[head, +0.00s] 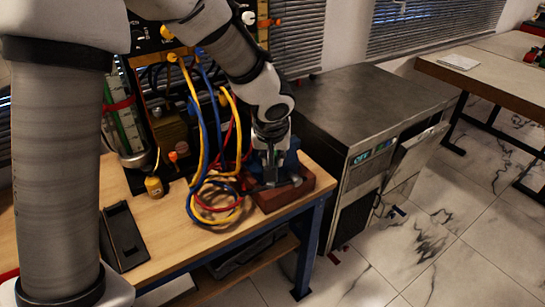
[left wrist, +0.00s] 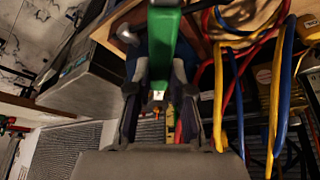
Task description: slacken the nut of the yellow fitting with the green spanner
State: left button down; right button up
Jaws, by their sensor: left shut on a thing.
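My left gripper (head: 271,160) points down at the right end of the bench, just over a blue vise-like part. In the left wrist view my left gripper (left wrist: 160,92) is shut on the green spanner (left wrist: 163,38), whose green handle runs up between the fingers. In the head view the spanner is mostly hidden by the gripper, and its working end cannot be made out. The yellow fitting and its nut are not clearly visible; whether the spanner touches the nut cannot be told. My right gripper is not in view.
The blue vise-like part (head: 292,160) stands on a red-brown block (head: 290,195) on the wooden bench (head: 175,230). Looped yellow, blue and red hoses (head: 203,150) hang close left of the gripper. A black tray (head: 122,238) lies front left. A grey metal cabinet (head: 365,105) stands right.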

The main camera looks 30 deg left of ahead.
pick_arm(q)
jog(key=shift+w+a, duration=0.55)
jog(key=shift+w, duration=0.35)
dwell(0.4)
jog(key=c, duration=1.8)
grip_release()
grip_shut()
jog(key=shift+d, duration=0.1)
jog(key=shift+w+d+n+g+y, duration=0.35)
jog(key=shift+w+d+n, duration=0.6)
jog(key=shift+n, duration=0.35)
jog(key=shift+s, duration=0.1)
